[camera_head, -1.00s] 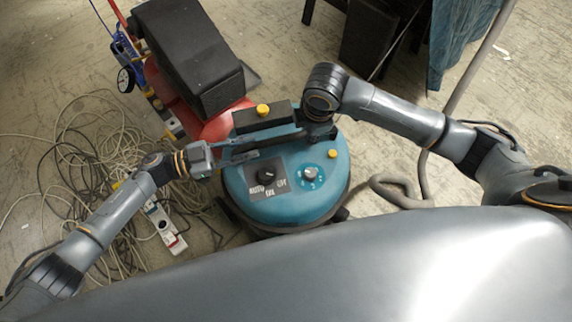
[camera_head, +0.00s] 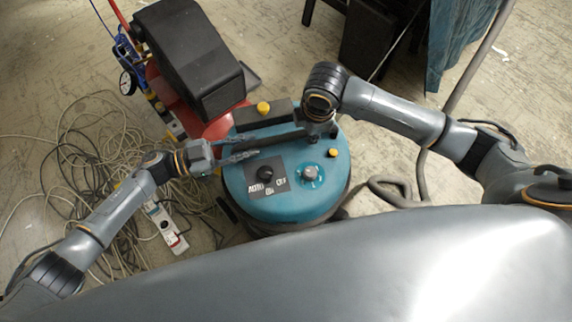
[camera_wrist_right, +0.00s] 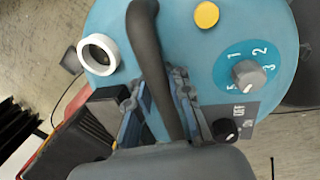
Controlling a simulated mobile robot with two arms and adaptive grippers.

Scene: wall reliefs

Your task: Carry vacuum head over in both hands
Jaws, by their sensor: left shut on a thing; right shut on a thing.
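The vacuum head (camera_head: 300,200) is a round teal top with dials, yellow buttons and a dark bar handle (camera_head: 272,137). My left gripper (camera_head: 238,153) is shut on the handle's left part in the head view. My right gripper (camera_head: 318,128) is shut at the handle's right end. In the right wrist view, the fingers of the right gripper (camera_wrist_right: 160,105) lie on either side of the dark handle (camera_wrist_right: 146,40), over the teal head (camera_wrist_right: 200,50). Its underside is hidden, so I cannot tell whether it is clear of the drum.
A black case (camera_head: 185,50) on a red base (camera_head: 215,128) stands just behind left. Tangled cables (camera_head: 85,165) and a power strip (camera_head: 165,222) lie on the floor at left. A grey hose (camera_head: 395,195) runs at right. Bare floor (camera_head: 270,40) shows behind.

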